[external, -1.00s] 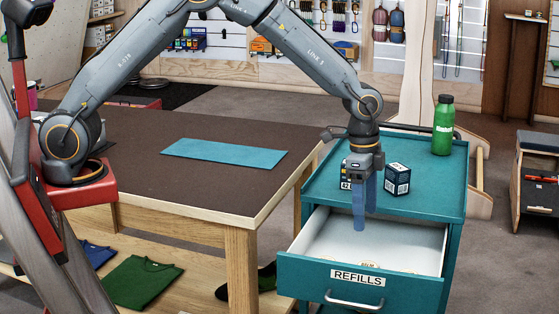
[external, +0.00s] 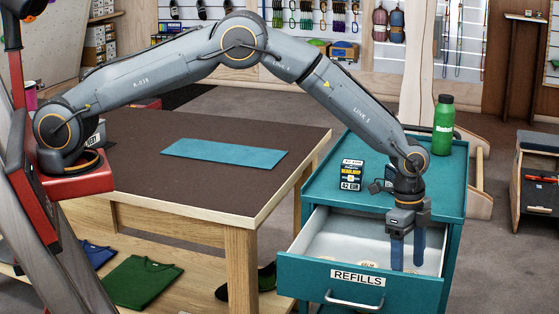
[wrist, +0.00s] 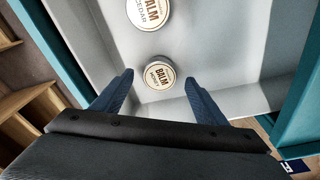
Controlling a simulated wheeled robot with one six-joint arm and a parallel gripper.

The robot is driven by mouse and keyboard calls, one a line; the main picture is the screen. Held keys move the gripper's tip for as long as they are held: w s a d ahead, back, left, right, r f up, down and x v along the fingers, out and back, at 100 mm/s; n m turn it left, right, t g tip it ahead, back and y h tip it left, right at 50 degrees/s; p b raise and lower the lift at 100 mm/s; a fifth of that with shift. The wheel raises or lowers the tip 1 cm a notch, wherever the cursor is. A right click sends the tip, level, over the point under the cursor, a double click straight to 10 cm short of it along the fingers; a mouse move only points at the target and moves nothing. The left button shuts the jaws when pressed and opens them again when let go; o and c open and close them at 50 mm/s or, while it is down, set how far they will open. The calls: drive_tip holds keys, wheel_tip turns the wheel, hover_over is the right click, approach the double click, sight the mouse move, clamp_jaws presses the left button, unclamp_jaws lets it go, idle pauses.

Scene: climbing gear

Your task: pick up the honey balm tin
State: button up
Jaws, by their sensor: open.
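The honey balm tin (wrist: 159,74) is a small round tin with a pale, lettered lid. In the wrist view it lies on the drawer floor, between and just beyond my fingertips. A second tin, marked cedar (wrist: 147,12), lies farther up that view, cut by its top edge. My gripper (external: 408,262) is open and empty, pointing down into the open drawer (external: 355,282) labelled REFILLS. It also shows in the wrist view (wrist: 158,82), with a finger on each side. In the external view a tin lid (external: 368,266) shows partly behind the drawer front; its flavour is unreadable.
The drawer walls stand around my fingers. On the teal cabinet top (external: 322,187) are a green bottle (external: 443,126) and a price sign (external: 351,173). A brown table (external: 200,190) with a blue mat (external: 225,153) stands to the left.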

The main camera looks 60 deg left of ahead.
drive_tip(key=shift+d+f, duration=0.1)
drive_tip(key=shift+f, duration=0.8)
drive_tip(key=c, duration=1.2)
drive_tip(key=shift+c, duration=0.2)
